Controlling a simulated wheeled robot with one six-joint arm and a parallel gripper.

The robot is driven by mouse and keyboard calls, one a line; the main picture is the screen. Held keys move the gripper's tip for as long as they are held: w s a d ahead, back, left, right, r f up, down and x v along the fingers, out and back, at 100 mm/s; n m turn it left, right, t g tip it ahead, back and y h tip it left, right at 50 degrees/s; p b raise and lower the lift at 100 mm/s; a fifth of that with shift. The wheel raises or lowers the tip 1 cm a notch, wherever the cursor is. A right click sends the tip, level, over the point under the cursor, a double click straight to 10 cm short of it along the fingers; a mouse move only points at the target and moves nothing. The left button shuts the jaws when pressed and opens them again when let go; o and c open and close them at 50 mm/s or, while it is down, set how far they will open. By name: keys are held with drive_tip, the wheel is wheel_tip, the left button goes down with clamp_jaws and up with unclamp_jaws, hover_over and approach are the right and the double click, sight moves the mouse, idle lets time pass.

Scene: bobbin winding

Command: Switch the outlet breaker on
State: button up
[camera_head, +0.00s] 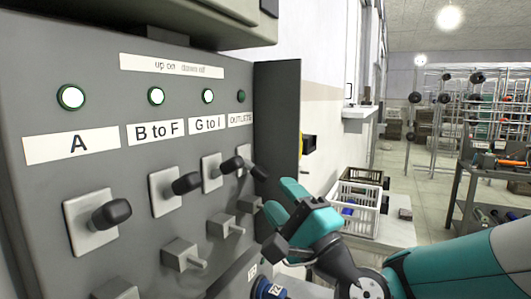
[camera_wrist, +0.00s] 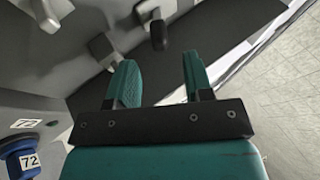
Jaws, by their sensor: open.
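The grey breaker panel (camera_head: 120,90) fills the left of the head view. Its OUTLETS label (camera_head: 240,119) is at the right end of the row, under a dark green lamp (camera_head: 241,96). The OUTLETS breaker lever (camera_head: 259,173) has a black knob that tilts downward. My gripper (camera_head: 277,198) is just below and right of that lever, apart from it. In the wrist view my gripper (camera_wrist: 160,78) is open and empty. A black-knobbed lever (camera_wrist: 159,35), seemingly the OUTLETS one, lies ahead of the gap between the fingers.
Levers A (camera_head: 118,211), B to F (camera_head: 186,183) and G to I (camera_head: 232,165) stand left, under brightly lit lamps. Grey knobs (camera_head: 183,254) sit below. A dark side plate (camera_head: 279,110) edges the panel. A white crate (camera_head: 354,205) is on a bench behind my arm.

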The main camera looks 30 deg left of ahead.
sight(267, 180)
drive_tip(key=p+x, duration=0.2)
drive_tip(key=x, duration=0.2)
drive_tip(key=shift+r+p, duration=0.2)
drive_tip(key=shift+p, duration=0.2)
drive_tip(key=shift+w+a+r+p, duration=0.1)
drive_tip(key=shift+w+a+p, duration=0.2)
drive_tip(key=shift+a, duration=0.3)
drive_tip(key=shift+c, duration=0.2)
clamp_jaws()
